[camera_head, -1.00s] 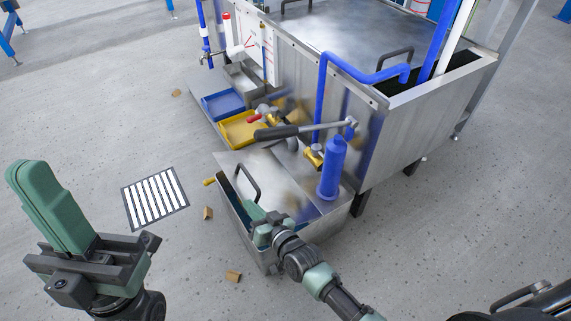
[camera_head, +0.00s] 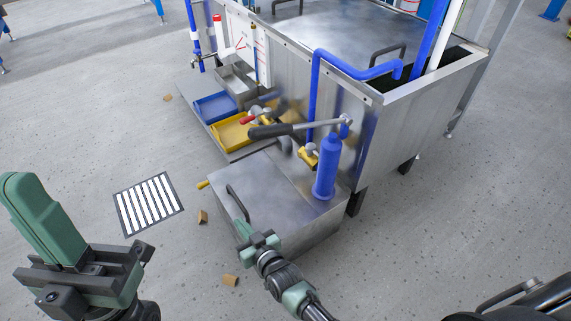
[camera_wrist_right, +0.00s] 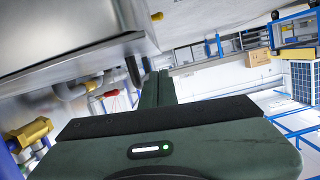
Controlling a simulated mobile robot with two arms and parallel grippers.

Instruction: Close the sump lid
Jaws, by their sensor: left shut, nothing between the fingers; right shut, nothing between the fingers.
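The sump is a low steel box (camera_head: 305,240) in front of the big steel tank. Its steel lid (camera_head: 275,185) lies flat on top, with no gap visible along the near edges. The lid's dark bar handle (camera_head: 238,203) is on its left side. My right gripper (camera_head: 244,231) is shut and empty at the lid's near left edge, close to the handle; I cannot tell whether it touches. In the right wrist view its shut fingers (camera_wrist_right: 156,88) are beside a steel panel edge (camera_wrist_right: 75,55). My left gripper (camera_head: 25,190) is shut and empty, over the floor at far left.
Blue (camera_head: 215,108) and yellow (camera_head: 232,133) trays sit behind.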

